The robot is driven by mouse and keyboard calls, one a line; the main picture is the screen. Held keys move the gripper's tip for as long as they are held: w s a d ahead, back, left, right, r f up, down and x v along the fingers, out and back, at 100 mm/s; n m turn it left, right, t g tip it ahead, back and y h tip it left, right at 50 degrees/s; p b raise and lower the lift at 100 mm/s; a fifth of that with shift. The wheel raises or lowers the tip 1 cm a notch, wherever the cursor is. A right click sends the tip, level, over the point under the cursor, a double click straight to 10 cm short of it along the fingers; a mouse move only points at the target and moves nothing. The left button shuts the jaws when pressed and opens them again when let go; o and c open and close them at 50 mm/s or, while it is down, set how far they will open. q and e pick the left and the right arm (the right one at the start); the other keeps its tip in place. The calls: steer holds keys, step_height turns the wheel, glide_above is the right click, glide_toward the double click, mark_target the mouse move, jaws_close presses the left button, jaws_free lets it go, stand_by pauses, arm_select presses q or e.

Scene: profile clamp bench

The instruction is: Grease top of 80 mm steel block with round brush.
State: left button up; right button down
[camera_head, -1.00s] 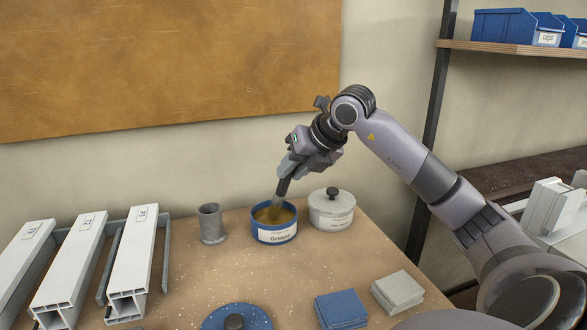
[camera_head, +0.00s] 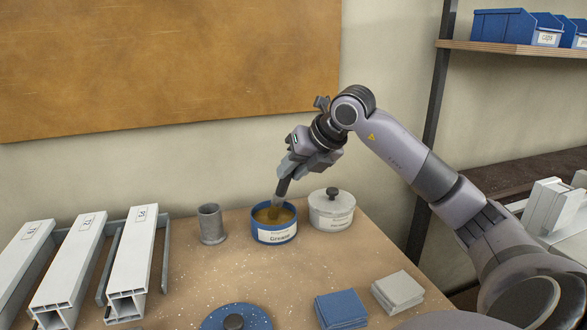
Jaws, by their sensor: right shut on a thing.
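My right gripper (camera_head: 290,172) is shut on the round brush (camera_head: 281,193), a dark handle with a grey ferrule. The brush is tilted, and its lower end is inside the open blue grease tin (camera_head: 277,236), which holds brownish-yellow grease. The bristles are at the grease, and their exact depth is hard to tell. I cannot make out the 80 mm steel block in this view. My left gripper is out of view.
A lidded pale tin (camera_head: 332,213) stands right of the grease tin, a grey metal cup (camera_head: 211,225) left. White profiles (camera_head: 134,255) fill the bench's left. A blue lid (camera_head: 237,321), blue cloths (camera_head: 341,309) and grey cloths (camera_head: 398,290) lie in front.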

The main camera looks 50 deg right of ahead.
steer(key=shift+f, duration=0.2)
step_height(320, 180, up, 7)
steer(key=p, duration=0.6)
steer(key=shift+r, duration=0.1)
stand_by(0.5)
